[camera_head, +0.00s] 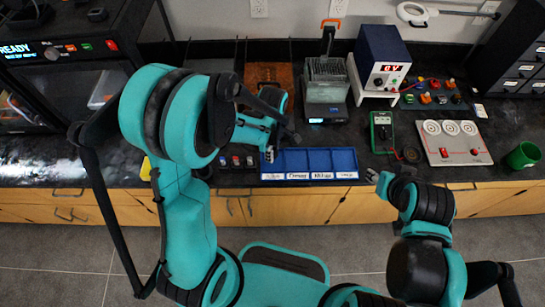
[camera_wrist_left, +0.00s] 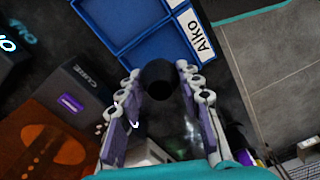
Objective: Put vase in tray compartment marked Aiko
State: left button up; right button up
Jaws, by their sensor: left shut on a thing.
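The blue tray (camera_head: 359,163) lies on the black counter, with white name labels along its front edge. In the left wrist view, the label Aiko (camera_wrist_left: 199,36) marks the end compartment (camera_wrist_left: 152,57) of the tray. My left gripper (camera_head: 268,152) is at the tray's left end. In the left wrist view my left gripper (camera_wrist_left: 158,88) is shut on a dark, rounded thing, which I take to be the vase (camera_wrist_left: 158,76). It appears over or beside the Aiko compartment's corner; its height is unclear. In the head view the vase is hidden. My right gripper (camera_head: 378,181) is near the counter's front edge, right of the tray.
A scale with a clear container (camera_head: 326,85) stands behind the tray. A green multimeter (camera_head: 382,132) and a hot-plate panel (camera_head: 455,143) are to the right, with a green cup (camera_head: 522,155). Small jars (camera_head: 236,161) stand left of the tray. A dark box (camera_wrist_left: 75,95) shows in the wrist view.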

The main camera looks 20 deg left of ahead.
pick_arm(q)
notch_tip(320, 180, down, 4)
jog(key=shift+f+b, duration=0.1)
jog(key=shift+b, duration=0.75)
jog(key=o, duration=0.5)
jog(key=shift+c, duration=0.2)
